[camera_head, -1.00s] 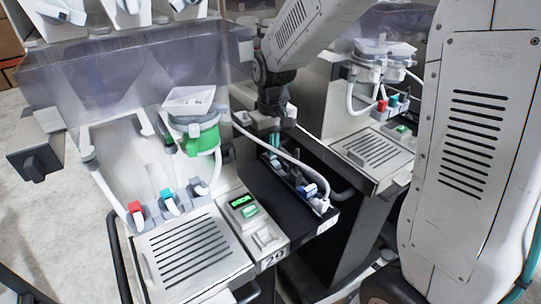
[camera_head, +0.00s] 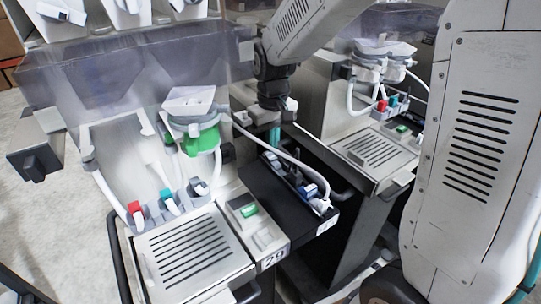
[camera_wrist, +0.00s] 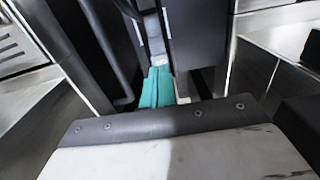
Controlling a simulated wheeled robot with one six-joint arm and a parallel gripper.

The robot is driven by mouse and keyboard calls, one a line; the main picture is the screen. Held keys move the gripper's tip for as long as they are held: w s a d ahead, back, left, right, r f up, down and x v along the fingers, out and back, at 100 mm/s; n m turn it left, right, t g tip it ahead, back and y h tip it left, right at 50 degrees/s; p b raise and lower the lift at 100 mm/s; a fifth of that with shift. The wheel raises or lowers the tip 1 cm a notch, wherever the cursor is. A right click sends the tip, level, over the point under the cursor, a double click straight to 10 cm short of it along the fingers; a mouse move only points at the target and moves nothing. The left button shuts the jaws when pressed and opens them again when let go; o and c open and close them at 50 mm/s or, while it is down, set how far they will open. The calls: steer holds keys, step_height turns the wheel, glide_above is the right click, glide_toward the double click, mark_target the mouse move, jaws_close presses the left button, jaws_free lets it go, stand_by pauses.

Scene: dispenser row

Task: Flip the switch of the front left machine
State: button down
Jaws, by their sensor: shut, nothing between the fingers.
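The front left machine, numbered 29, has a white body, a slotted drip tray (camera_head: 190,250), red, teal and white taps (camera_head: 168,200) and a green-collared container (camera_head: 199,138). Its small display (camera_head: 241,203) is dark, with a green label (camera_head: 249,210) beside it. My gripper (camera_head: 275,137) reaches down behind the black side shelf, between the two machines. In the wrist view its teal fingers (camera_wrist: 157,88) are shut together and empty, pointing into a narrow dark gap. A small pale part (camera_wrist: 156,45) lies just beyond the fingertips; I cannot tell whether it is the switch or whether they touch.
A black shelf (camera_head: 262,191) with a white hose and small fittings sits at the machine's right side. A second similar machine (camera_head: 372,150) stands to the right. Dark panels flank the fingers closely in the wrist view.

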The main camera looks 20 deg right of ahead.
mark_target(273, 159)
steer(key=shift+r, duration=2.35)
steer(key=shift+s+f, duration=0.15)
steer(key=shift+s, duration=0.15)
steer(key=s+d+r+m, duration=0.1)
steer(key=s+r, duration=0.2)
steer(key=s, duration=0.9)
steer(key=s+d+r+m+t, duration=0.1)
steer(key=s+d+r, duration=0.1)
steer(key=s, duration=1.1)
steer(key=shift+s+d+r, duration=0.15)
steer(key=shift+s+r, duration=0.1)
steer(key=shift+r, duration=0.35)
